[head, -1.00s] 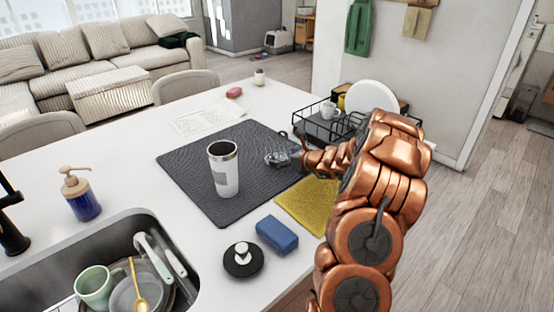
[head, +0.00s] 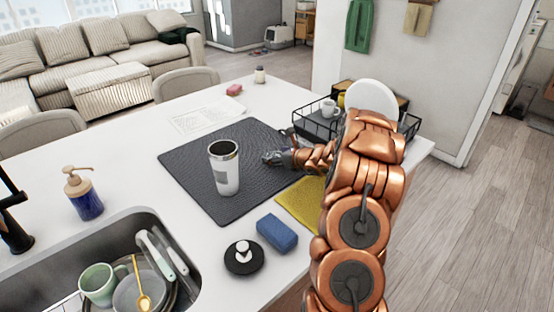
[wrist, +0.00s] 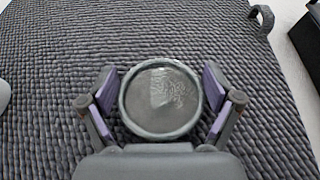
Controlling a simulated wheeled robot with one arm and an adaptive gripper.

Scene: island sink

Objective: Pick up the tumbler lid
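The tumbler lid (wrist: 160,98) is a round, clear disc with a grey-green rim, lying on the dark ribbed mat in the wrist view. My gripper (wrist: 161,92) is open, with one purple-padded finger close to each side of the lid. I cannot tell whether the pads touch the rim. In the head view my gripper (head: 272,158) is low over the mat, right of the tumbler, and the lid cannot be made out clearly. The white steel-rimmed tumbler (head: 224,170) stands upright and open-topped on the mat (head: 205,197).
A blue sponge (head: 277,233) and a black disc with a white knob (head: 243,257) are nearer the front. A yellow cloth (head: 300,203) lies beside the mat. A black dish rack (head: 312,127) stands behind my gripper. The sink (head: 45,265) is at lower left.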

